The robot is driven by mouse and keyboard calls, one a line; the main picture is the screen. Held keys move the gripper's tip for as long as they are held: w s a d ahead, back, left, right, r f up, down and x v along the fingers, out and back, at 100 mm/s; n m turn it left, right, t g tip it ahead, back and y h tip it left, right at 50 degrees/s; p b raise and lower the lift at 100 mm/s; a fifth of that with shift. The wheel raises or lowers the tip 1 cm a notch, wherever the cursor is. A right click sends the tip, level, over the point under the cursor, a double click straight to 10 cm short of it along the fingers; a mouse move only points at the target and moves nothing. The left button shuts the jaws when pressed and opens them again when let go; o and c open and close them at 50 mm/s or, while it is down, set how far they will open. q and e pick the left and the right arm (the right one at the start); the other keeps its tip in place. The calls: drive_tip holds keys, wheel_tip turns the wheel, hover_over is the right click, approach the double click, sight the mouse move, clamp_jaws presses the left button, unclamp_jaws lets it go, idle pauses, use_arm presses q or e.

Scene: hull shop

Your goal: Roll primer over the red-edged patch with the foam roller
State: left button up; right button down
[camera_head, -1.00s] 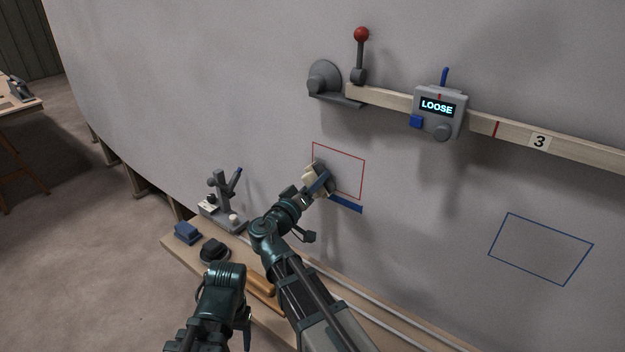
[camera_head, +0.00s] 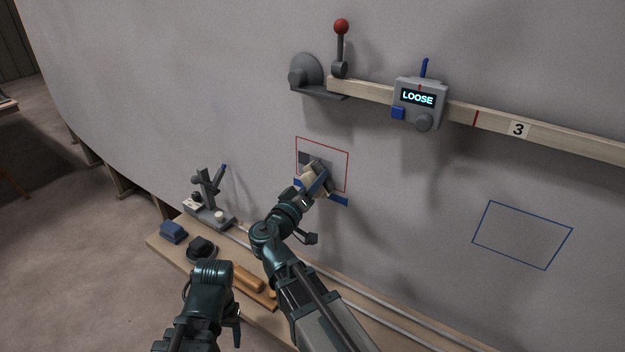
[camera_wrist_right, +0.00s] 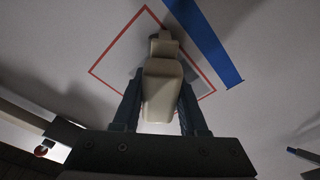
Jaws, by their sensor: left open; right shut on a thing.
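The red-edged patch (camera_head: 341,160) is a thin red outline on the grey hull wall, also seen in the right wrist view (camera_wrist_right: 115,50). My right gripper (camera_head: 317,183) is at the patch's lower part, shut on a pale tool, the foam roller (camera_wrist_right: 162,88), which points at the wall inside the outline. Whether its foam touches the wall is hard to tell. A darker grey area (camera_head: 305,158) shows in the patch's left part; I cannot tell whether it is primer or shadow. My left gripper (camera_head: 234,333) is open and empty at the bottom, left of the right arm.
Blue tape (camera_wrist_right: 208,45) runs below the patch. Above is a wooden rail (camera_head: 365,90) with a red-knobbed lever (camera_head: 341,48) and a box reading LOOSE (camera_head: 419,103). A blue outline (camera_head: 522,235) is at right. A bench (camera_head: 168,250) below holds a blue block (camera_head: 173,231) and a grey stand (camera_head: 208,205).

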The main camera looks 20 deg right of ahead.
drive_tip(key=shift+s+d, duration=0.9)
drive_tip(key=shift+s, duration=0.2)
drive_tip(key=shift+r, duration=0.15)
drive_tip(key=shift+s+d+r+p, duration=0.2)
drive_tip(key=shift+s+r+p, duration=0.05)
drive_tip(key=shift+r+p, duration=0.2)
drive_tip(key=shift+s+d+r+p, duration=0.15)
drive_tip(key=shift+s+r+p, duration=0.05)
drive_tip(key=shift+r+p, duration=0.2)
drive_tip(key=shift+w+a+f, duration=0.2)
drive_tip(key=shift+w+a, duration=0.25)
drive_tip(key=shift+w, duration=0.2)
drive_tip(key=shift+a, duration=0.1)
drive_tip(key=shift+w, duration=0.1)
drive_tip(key=shift+w+a, duration=0.75)
drive_tip(key=shift+w, duration=0.1)
drive_tip(key=shift+w, duration=0.1)
